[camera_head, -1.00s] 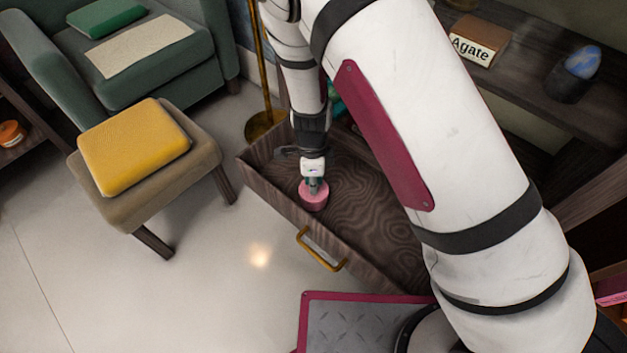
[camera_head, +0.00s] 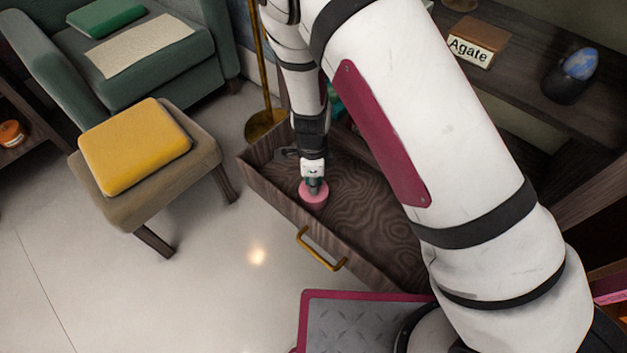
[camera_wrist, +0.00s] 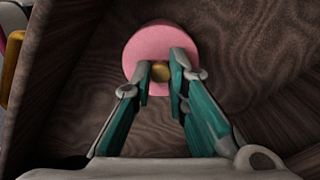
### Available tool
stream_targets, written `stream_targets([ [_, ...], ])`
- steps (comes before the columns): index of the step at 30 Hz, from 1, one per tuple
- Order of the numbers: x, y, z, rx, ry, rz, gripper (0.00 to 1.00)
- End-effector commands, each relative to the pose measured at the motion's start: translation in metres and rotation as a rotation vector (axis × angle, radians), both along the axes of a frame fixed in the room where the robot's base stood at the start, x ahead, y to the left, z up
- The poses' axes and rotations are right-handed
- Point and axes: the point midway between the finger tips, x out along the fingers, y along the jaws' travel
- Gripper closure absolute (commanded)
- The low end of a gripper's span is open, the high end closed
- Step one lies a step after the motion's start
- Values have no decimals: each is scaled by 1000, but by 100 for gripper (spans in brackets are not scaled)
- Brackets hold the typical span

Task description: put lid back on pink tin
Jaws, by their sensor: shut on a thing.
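The pink tin (camera_head: 314,201) stands in the open wooden drawer, near its front wall. In the wrist view a round pink lid (camera_wrist: 149,47) with a small brass knob (camera_wrist: 160,74) lies under my fingers. My gripper (camera_wrist: 161,73) is shut on the knob, with a teal-padded finger on each side. In the head view my gripper (camera_head: 315,186) points down onto the top of the tin. The lid hides the tin's mouth, and I cannot tell whether the lid sits fully flush.
The drawer (camera_head: 365,215) has a brass handle (camera_head: 321,250) on its front, and its right part is clear. A dark item (camera_head: 287,152) lies at its far end. A shelf with an Agate box (camera_head: 477,45) is at the right; a stool with a yellow cushion (camera_head: 135,146) is at the left.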

Motion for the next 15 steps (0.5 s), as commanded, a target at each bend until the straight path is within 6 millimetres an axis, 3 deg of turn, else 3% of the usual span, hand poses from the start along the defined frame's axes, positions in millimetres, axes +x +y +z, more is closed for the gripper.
stream_targets([
  [10, 0, 0, 0, 0, 0, 0, 100],
  [11, 0, 0, 0, 0, 0, 0, 81],
  [12, 0, 0, 0, 0, -1, 0, 72],
  [13, 0, 0, 0, 0, -1, 0, 65],
  [15, 0, 0, 0, 0, -1, 0, 62],
])
